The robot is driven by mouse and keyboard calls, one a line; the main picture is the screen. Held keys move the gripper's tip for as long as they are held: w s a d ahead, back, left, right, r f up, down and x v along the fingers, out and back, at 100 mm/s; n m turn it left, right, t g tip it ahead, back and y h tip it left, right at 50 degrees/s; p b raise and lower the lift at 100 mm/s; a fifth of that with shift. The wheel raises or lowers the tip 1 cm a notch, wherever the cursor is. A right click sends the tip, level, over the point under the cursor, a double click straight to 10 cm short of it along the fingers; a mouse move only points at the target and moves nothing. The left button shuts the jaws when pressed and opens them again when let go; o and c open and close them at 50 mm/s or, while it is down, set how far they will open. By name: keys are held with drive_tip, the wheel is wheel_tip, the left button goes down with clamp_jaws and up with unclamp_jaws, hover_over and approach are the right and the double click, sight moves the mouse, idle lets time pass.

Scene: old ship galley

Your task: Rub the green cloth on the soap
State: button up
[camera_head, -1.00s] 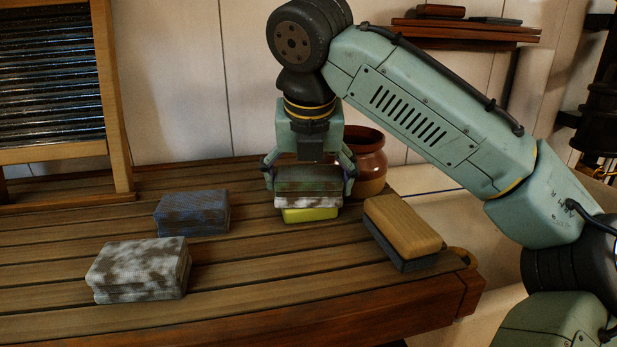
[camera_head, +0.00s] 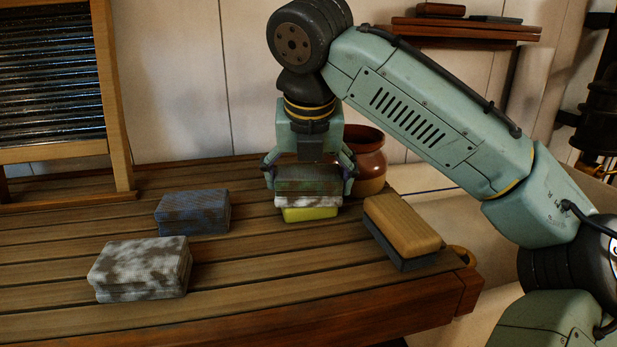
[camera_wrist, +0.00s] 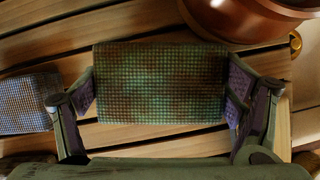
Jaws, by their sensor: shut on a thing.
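The green cloth (camera_head: 308,186), a folded, brown-stained block with a whitish lower layer, is held between the two fingers of my gripper (camera_head: 308,180). The cloth lies flat over the yellow-green soap (camera_head: 310,214) and appears to rest on it. Only the soap's front face shows in the head view. In the wrist view, the green cloth (camera_wrist: 160,82) fills the space between the fingers of my gripper (camera_wrist: 162,98), and the soap is hidden beneath it.
A blue cloth (camera_head: 192,212) and a white-grey cloth (camera_head: 140,268) lie left on the slatted table (camera_head: 250,278). A wood-topped brush or block (camera_head: 402,225) sits close on the right. A brown pot (camera_head: 370,165) stands just behind. A washboard (camera_head: 50,80) stands back left.

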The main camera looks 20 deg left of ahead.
sight(308, 172)
wheel_tip(308, 172, up, 7)
drive_tip(key=p, duration=0.7)
idle(0.4)
drive_tip(key=shift+s, duration=0.1)
idle(0.4)
